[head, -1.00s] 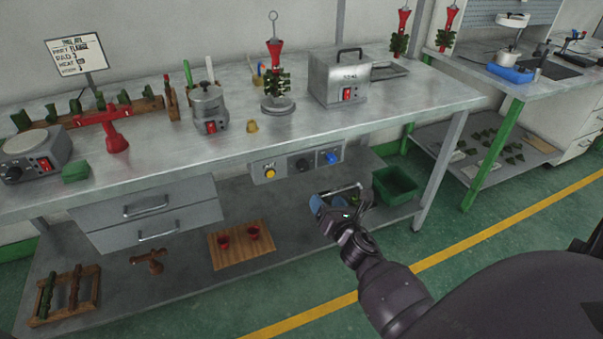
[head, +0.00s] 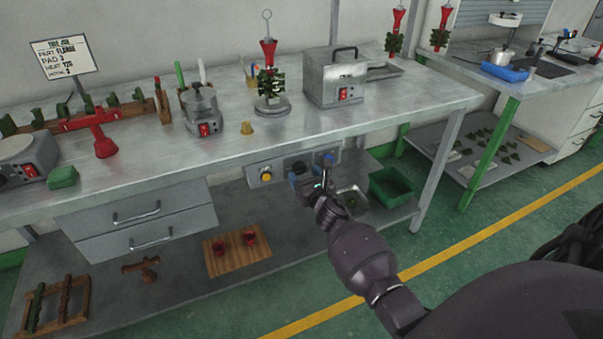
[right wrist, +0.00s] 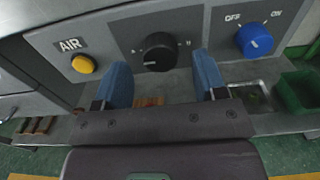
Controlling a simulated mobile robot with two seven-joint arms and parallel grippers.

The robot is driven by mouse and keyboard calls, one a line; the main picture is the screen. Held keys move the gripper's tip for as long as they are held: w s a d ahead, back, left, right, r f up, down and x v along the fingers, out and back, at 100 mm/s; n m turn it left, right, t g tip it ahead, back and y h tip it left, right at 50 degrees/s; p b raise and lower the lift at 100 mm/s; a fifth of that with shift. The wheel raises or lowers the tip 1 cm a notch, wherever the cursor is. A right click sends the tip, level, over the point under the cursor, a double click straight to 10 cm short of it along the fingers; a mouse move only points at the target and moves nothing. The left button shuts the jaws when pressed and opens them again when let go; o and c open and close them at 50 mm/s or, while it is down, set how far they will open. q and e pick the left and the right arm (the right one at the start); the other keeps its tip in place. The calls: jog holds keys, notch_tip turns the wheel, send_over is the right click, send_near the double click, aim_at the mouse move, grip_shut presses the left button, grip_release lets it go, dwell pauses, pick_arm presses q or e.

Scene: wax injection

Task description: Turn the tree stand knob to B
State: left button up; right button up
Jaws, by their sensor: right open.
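A black knob (right wrist: 158,52) sits on the grey panel under the bench edge, in the middle of the right wrist view. A pale mark shows on its lower left face; small marks beside it are too small to read. My right gripper (right wrist: 161,66) is open, its two blue fingers below and to either side of the knob, with nothing between them. The tree stand (head: 272,104) stands on the bench, holding a red-topped green tree. My left gripper is not in view.
The panel also has a yellow AIR button (right wrist: 84,64) and a blue OFF/ON knob (right wrist: 255,41), close on either side. The bench top (head: 300,130) overhangs the panel. A green bin (head: 391,187) stands on the lower shelf, right of my gripper.

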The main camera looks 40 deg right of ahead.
jog(key=shift+w+d, duration=0.2)
jog(key=shift+w, duration=0.7)
jog(key=c, duration=0.9)
